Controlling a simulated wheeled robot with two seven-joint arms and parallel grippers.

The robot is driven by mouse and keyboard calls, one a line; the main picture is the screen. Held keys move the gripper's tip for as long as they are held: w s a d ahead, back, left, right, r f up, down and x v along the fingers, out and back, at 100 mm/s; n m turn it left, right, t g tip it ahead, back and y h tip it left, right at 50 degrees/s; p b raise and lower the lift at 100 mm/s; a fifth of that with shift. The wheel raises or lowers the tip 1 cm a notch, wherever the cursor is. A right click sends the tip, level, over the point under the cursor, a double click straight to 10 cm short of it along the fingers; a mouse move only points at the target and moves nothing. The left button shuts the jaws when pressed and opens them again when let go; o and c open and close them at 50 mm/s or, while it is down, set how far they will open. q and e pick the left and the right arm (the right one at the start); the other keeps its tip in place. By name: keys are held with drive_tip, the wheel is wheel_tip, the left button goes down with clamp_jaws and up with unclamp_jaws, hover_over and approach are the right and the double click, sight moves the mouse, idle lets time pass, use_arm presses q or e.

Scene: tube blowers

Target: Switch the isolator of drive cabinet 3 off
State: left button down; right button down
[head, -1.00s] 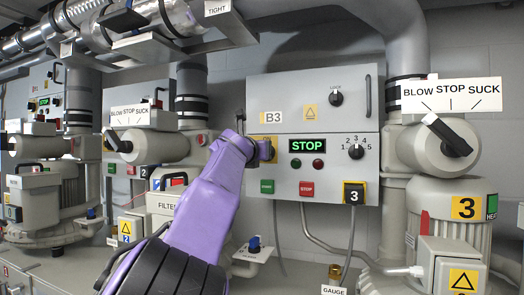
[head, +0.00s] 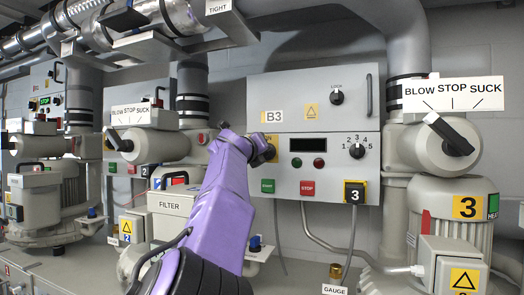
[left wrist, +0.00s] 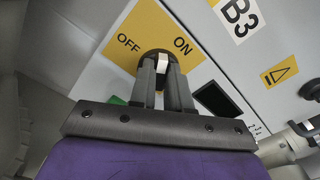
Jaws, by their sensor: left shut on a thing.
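Drive cabinet 3, labelled B3 (head: 290,95), hangs on the wall in the middle of the head view. Its isolator has a yellow plate (left wrist: 148,28) marked OFF and ON, and a dark rotary handle with a white mark (left wrist: 165,76). My left gripper (head: 266,150) is at the cabinet's left edge. In the left wrist view its fingers (left wrist: 165,82) are shut on the handle. Fingers and arm hide much of the handle, so its exact setting is hard to read. The cabinet display (head: 309,145) is dark. My right gripper is not in view.

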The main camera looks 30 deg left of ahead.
use_arm(q)
drive_tip(key=n, duration=0.7)
drive_tip(key=f+n, duration=0.1)
drive_tip(key=n, duration=0.3)
drive_tip(key=shift+a, duration=0.25)
drive_tip(key=shift+n, duration=0.3)
drive_tip(key=c, duration=1.2)
unclamp_jaws()
drive_tip(key=shift+o, duration=0.6)
drive_tip(key=shift+s+a, duration=0.1)
drive_tip(key=shift+s, duration=0.1)
drive_tip(key=shift+r, duration=0.15)
